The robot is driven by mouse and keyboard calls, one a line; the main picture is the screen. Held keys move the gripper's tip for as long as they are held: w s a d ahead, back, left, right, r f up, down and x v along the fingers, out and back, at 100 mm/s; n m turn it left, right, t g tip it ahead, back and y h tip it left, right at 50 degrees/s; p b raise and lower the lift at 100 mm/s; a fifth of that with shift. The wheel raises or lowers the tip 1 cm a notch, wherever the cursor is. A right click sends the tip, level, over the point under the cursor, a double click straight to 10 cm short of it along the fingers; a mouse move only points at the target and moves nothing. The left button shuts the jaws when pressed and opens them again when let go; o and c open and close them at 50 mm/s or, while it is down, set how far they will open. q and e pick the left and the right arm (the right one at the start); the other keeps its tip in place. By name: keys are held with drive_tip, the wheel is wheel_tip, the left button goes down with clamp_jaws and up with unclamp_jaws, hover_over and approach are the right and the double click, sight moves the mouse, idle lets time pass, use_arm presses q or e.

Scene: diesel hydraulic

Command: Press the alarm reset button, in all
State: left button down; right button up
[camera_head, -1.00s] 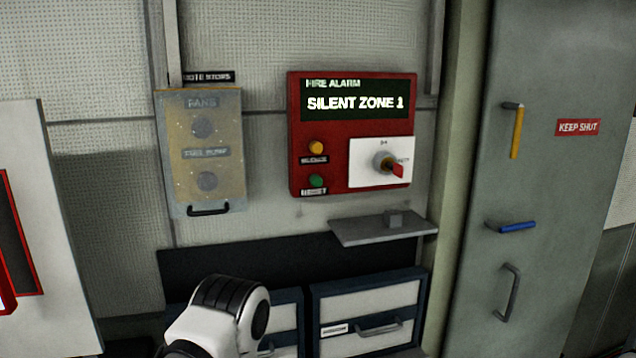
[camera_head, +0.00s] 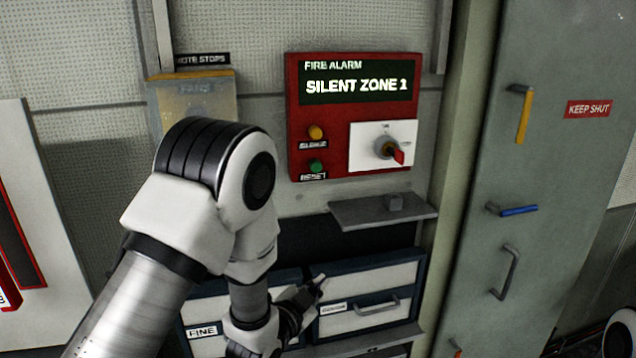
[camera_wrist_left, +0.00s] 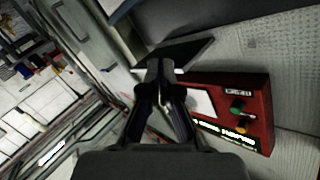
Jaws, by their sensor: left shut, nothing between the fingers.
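The red fire alarm panel (camera_head: 297,120) is on the wall, its display reading SILENT ZONE 1. The green reset button (camera_head: 317,165) is at its lower left, below the amber silence button (camera_head: 316,132). A key switch with a red handle (camera_head: 398,157) sits on a white plate to their right. My left gripper (camera_head: 318,284) is shut and empty, below the panel in front of the drawers. In the left wrist view, the gripper (camera_wrist_left: 160,66) is apart from the green button (camera_wrist_left: 237,105), with the panel to its right. My right gripper is not visible.
Drawers (camera_head: 375,278) are lower down. A grey locker door (camera_head: 560,60) with handles stands right. A clear-covered fans box (camera_head: 218,92) is left, partly behind my arm.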

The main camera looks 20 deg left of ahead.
use_arm(q)
wheel_tip(320, 180, up, 20)
drive_tip(key=w+d+m+t+h+p, duration=0.1)
drive_tip(key=w+t+p, duration=0.1)
drive_tip(key=t, duration=0.1)
drive_tip(key=shift+d, duration=0.4)
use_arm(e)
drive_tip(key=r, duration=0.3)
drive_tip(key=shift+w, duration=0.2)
use_arm(q)
drive_tip(key=shift+w, duration=0.15)
drive_tip(key=shift+p, duration=0.3)
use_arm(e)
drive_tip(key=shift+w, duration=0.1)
